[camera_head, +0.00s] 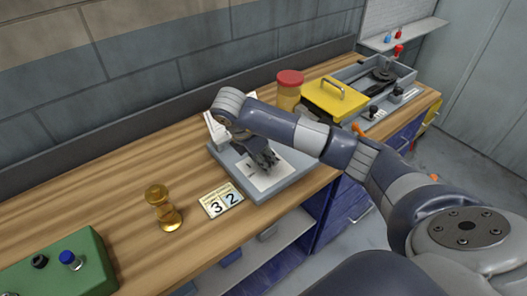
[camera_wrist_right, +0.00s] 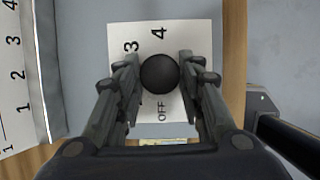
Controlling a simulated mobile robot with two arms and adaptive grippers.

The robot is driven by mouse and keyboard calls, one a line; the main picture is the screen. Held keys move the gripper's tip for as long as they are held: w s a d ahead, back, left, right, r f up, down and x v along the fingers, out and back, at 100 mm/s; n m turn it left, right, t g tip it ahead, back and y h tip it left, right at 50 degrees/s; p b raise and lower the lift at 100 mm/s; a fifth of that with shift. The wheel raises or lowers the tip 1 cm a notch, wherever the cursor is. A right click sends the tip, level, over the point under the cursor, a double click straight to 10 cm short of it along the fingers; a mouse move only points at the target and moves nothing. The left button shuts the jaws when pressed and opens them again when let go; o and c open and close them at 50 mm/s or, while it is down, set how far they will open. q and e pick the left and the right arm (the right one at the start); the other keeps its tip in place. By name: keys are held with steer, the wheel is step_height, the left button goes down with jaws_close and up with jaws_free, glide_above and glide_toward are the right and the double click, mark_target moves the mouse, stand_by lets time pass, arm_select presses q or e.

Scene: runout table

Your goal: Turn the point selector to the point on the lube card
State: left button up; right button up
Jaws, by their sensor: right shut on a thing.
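The lube card (camera_head: 221,200) lies on the wooden bench and shows the digits 3 and 2. The point selector is a round black knob (camera_wrist_right: 160,74) on a white plate (camera_wrist_right: 196,32); 3, 4 and OFF are readable there. The plate also shows in the head view (camera_head: 258,184) on a grey base. My right gripper (camera_head: 267,162) reaches down over the plate. In the right wrist view its fingers (camera_wrist_right: 160,80) are shut on the knob from both sides. The knob's pointer and part of the plate are hidden. My left gripper is not in view.
A brass fitting (camera_head: 163,208) stands left of the card. A green box (camera_head: 62,268) with a blue knob is at front left. A red-lidded jar (camera_head: 289,90), a yellow case (camera_head: 335,98) and a grey tray (camera_head: 407,74) stand behind my right arm.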

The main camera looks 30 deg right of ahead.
steer(key=shift+w+d+r+m+g+p, duration=0.15)
steer(key=shift+m+g+p, duration=0.35)
steer(key=shift+m, duration=0.65)
steer(key=shift+w+a+m+g+p, duration=0.1)
steer(key=shift+m+g+p, duration=0.2)
steer(key=shift+m+p, duration=0.65)
steer(key=shift+m, duration=0.3)
steer(key=o, duration=1.1)
steer(key=shift+v, duration=5.9)
